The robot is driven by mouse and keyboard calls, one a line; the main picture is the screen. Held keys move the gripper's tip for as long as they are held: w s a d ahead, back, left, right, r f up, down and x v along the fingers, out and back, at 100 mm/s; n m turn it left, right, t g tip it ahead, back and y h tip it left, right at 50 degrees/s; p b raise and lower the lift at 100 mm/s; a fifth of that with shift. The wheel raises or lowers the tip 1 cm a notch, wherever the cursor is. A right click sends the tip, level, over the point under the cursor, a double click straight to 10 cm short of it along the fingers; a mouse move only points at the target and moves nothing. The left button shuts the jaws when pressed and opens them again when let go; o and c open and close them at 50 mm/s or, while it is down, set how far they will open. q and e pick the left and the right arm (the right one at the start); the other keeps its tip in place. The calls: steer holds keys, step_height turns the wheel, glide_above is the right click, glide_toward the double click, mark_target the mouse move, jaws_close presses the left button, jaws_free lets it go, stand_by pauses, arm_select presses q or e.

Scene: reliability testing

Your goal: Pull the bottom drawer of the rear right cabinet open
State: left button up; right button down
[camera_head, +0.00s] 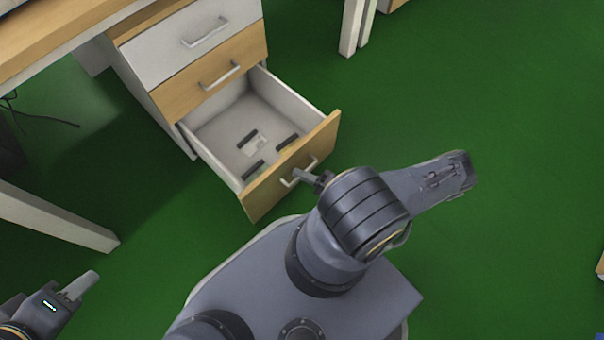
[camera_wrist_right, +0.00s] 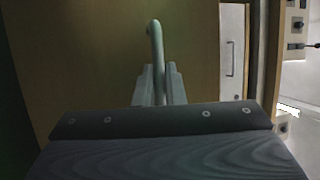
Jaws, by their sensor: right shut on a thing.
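The cabinet (camera_head: 160,65) has a white top drawer, a wooden middle drawer and a bottom drawer (camera_head: 325,130) with a wooden front. The bottom drawer is pulled well out, and its white inside shows several small dark and light items. My right gripper (camera_head: 302,175) is at the bottom drawer's handle (camera_head: 289,181). In the right wrist view its fingers (camera_wrist_right: 159,85) are shut on the pale handle bar (camera_wrist_right: 155,40), in front of the wooden drawer front (camera_wrist_right: 90,50). My left gripper (camera_head: 80,287) is at the lower left, away from the cabinet; its finger opening is unclear.
A wooden desk (camera_head: 50,35) with white legs stands at the left, next to the cabinet. Another white leg (camera_head: 352,25) is at the top. The green floor (camera_head: 480,90) is clear to the right of the drawer.

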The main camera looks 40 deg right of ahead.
steer(key=c, duration=1.8)
jaws_free()
steer(key=p+v, duration=0.1)
steer(key=v, duration=0.7)
steer(key=shift+w, duration=0.1)
